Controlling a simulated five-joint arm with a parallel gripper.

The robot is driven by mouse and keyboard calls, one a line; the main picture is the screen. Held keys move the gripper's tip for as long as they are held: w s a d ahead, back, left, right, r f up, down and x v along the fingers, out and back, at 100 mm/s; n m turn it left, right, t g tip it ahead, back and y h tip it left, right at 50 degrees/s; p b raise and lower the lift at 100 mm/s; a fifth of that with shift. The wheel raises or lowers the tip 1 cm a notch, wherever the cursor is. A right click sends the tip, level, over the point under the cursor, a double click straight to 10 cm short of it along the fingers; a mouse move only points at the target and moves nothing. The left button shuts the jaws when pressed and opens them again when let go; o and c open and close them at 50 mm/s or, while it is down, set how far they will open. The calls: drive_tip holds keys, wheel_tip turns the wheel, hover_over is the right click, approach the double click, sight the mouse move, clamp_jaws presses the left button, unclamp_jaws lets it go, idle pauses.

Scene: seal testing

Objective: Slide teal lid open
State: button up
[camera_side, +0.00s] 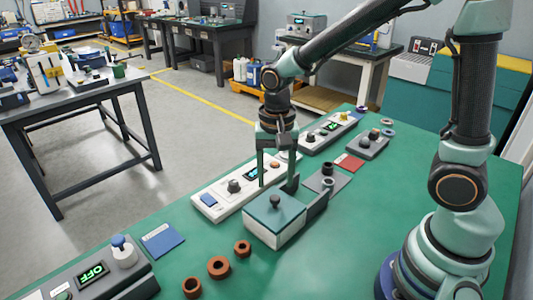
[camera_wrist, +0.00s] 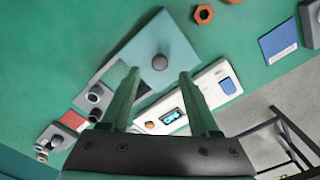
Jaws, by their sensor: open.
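The teal lid (camera_side: 268,214) lies flat on top of a white box (camera_side: 275,236) on the green bench. A dark round knob (camera_side: 275,202) stands up from the lid. In the wrist view the lid (camera_wrist: 140,45) and its knob (camera_wrist: 160,62) lie just beyond my fingertips. My gripper (camera_side: 276,182) points down above the far right part of the lid. It is open and empty, and its two fingers (camera_wrist: 160,75) are spread apart, with the knob beyond the gap between them. I cannot tell whether a fingertip touches the lid.
A grey rail piece (camera_side: 316,204) adjoins the box on its right. A white control panel (camera_side: 232,188) stands close behind it. Several brown rings (camera_side: 219,267) lie at the front left, near a device reading OFF (camera_side: 95,276).

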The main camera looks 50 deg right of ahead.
sight(275, 197)
drive_tip(key=shift+f, duration=2.4)
clamp_jaws()
drive_tip(key=shift+r, duration=0.1)
